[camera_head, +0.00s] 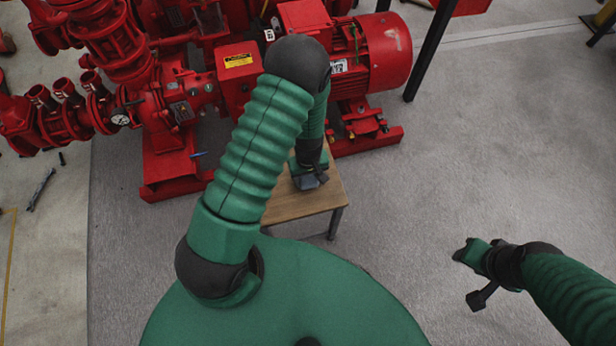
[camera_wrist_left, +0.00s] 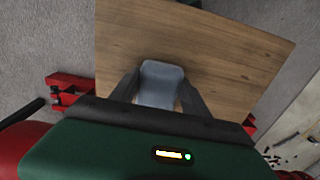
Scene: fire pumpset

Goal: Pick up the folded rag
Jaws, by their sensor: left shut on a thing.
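The folded rag is a small grey-blue pad (camera_wrist_left: 160,84) between the two dark fingers of my left gripper (camera_wrist_left: 158,92) in the left wrist view. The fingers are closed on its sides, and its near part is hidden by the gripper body. In the head view my left gripper (camera_head: 311,180) is low over the wooden table (camera_head: 290,205), with a bit of the grey rag showing at its tip. I cannot tell whether the rag touches the tabletop.
A red pump set (camera_head: 190,100) with a motor (camera_head: 385,50) stands right behind the table. A dark tool (camera_head: 40,190) lies on the floor at the left. The grey floor (camera_head: 480,150) on the right is clear.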

